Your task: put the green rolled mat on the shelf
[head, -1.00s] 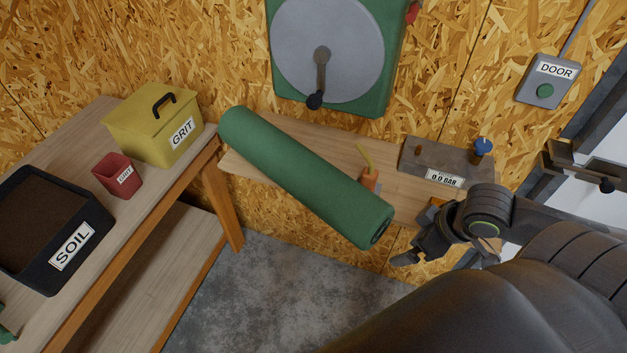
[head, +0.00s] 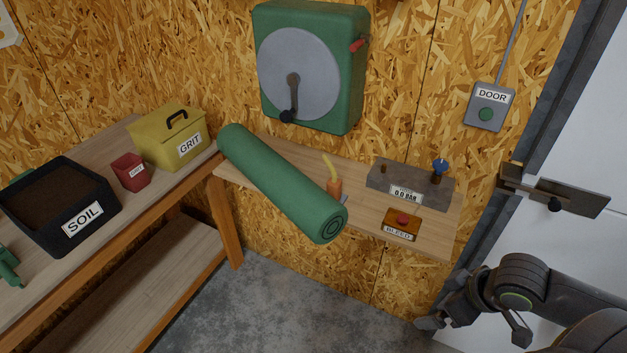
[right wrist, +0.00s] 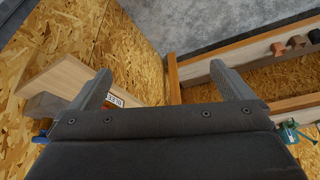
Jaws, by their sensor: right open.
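The green rolled mat (head: 280,184) lies on the wooden wall shelf (head: 360,217) in the head view. It lies slantwise, its left end near the bench and its right end reaching over the shelf's front edge. My right gripper (head: 436,318) is at the lower right of the head view, below and right of the shelf and apart from the mat. In the right wrist view its two fingers (right wrist: 166,80) are spread with nothing between them. The mat does not show clearly in the right wrist view. My left gripper is not in view.
The bench at left holds a soil tray (head: 100,222), a yellow GRIT box (head: 160,150) and a red pot (head: 130,172). A door stands at right.

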